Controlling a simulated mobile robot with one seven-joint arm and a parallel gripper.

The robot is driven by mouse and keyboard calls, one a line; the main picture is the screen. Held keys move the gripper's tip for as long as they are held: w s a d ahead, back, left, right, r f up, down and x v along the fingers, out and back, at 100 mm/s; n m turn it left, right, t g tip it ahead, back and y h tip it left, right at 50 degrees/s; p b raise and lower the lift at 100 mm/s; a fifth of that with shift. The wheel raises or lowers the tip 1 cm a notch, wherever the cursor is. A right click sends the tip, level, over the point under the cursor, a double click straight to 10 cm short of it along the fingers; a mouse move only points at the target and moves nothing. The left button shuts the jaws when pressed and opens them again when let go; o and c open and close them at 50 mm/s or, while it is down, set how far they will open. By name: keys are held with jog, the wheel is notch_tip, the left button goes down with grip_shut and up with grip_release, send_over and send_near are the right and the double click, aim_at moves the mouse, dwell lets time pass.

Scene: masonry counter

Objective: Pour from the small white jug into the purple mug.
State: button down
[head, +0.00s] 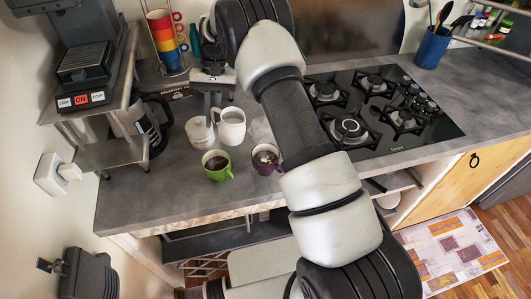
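The small white jug (232,128) stands upright on the grey counter, its handle toward the left. The purple mug (265,161) stands upright in front and to the right of it, with something dark inside. My gripper (213,108) points down at the jug's handle side, between the jug and a whitish patterned cup (199,134). A gap shows between the fingers, but I cannot tell whether they touch or hold the handle. My arm passes close to the right of the purple mug.
A green mug (216,168) with dark contents stands left of the purple mug. A rack of coloured cups (163,38) and a teal bottle (195,40) stand behind. A coffee machine (88,62) is at left, a gas hob (372,112) at right. The front-left counter is clear.

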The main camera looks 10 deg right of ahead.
aim_at(223, 112)
jog(key=shift+s+d+r+t+y, duration=0.4)
jog(key=shift+r+t+y, duration=0.1)
jog(key=shift+t+y, duration=0.25)
jog(key=shift+s+d+r+t+y, duration=0.25)
jog(key=shift+r+t+y, duration=0.1)
jog(key=shift+r, duration=0.2)
jog(key=shift+s+d+r+t+y, duration=0.1)
jog(key=shift+d+r+t+y, duration=0.15)
jog(key=shift+r, duration=0.25)
jog(key=shift+s+d+r+n+t+y, duration=0.3)
jog(key=shift+s+d+n+t+y, duration=0.15)
jog(key=shift+y, duration=0.1)
jog(key=shift+a, duration=0.1)
jog(key=shift+s, duration=0.1)
jog(key=shift+s+d+r+t+y+b, duration=0.15)
jog(key=shift+d+t+y+b, duration=0.15)
jog(key=shift+y, duration=0.2)
